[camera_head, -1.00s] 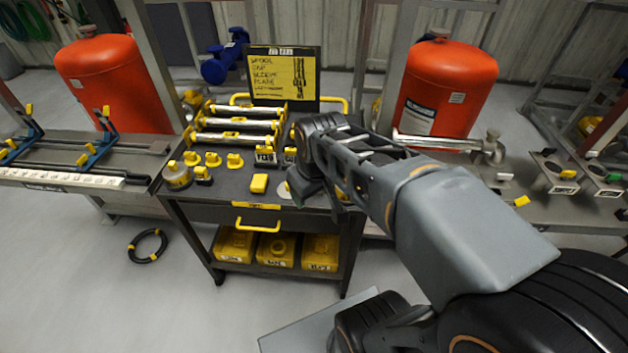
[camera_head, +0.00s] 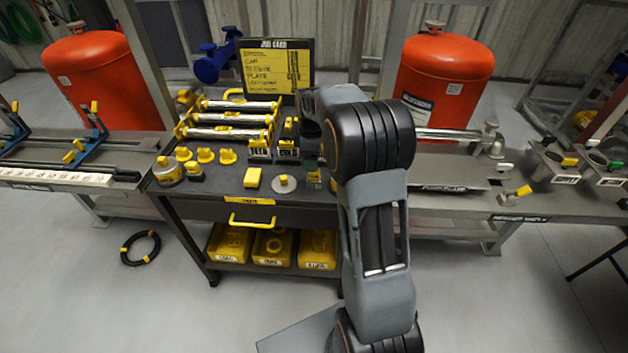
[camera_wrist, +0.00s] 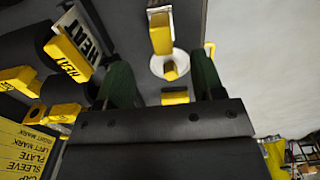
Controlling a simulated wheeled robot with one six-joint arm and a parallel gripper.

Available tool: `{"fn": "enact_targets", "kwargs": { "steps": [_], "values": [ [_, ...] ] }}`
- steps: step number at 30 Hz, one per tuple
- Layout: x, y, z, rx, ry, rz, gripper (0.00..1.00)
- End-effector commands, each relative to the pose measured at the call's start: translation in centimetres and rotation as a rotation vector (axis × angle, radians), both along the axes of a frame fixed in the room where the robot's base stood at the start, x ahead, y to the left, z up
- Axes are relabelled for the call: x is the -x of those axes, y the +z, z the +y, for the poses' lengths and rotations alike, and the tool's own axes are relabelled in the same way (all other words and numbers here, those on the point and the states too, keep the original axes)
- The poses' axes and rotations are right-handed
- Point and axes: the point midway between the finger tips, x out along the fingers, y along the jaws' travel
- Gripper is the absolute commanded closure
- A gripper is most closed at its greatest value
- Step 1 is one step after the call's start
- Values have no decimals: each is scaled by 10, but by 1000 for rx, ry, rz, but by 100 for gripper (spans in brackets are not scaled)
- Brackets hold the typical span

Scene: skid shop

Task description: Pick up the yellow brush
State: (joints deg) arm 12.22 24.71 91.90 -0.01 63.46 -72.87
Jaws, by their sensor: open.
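No piece is clearly recognisable as a brush. A small yellow piece (camera_wrist: 175,97) shows between my finger bases in the wrist view, partly hidden by my gripper body; it may be the brush. A yellow block (camera_head: 252,178) lies on the cart's top and also shows at the top of the wrist view (camera_wrist: 160,33). My gripper (camera_wrist: 162,64) points down over the cart, open, its dark green fingers apart with nothing clasped. In the head view my gripper (camera_head: 312,158) is at the right part of the cart, largely hidden by my arm.
A pale disc with a yellow knob (camera_head: 284,183) lies left of my gripper. The cart (camera_head: 210,203) also carries yellow-capped parts, labelled black holders (camera_head: 260,152), metal tubes (camera_head: 228,132) and a job card (camera_head: 277,68). Red tanks (camera_head: 443,85) stand behind. Bare cart top shows around the block.

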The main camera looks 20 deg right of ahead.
Motion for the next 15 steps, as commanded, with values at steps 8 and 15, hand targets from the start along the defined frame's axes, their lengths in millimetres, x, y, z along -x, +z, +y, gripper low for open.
{"fn": "enact_targets", "kwargs": {
  "steps": [8, 15],
  "values": [
    [0, -28, 0, 0, -1, 0, 38],
    [5, -48, -3, 0, -3, 2, 38]
  ]
}}
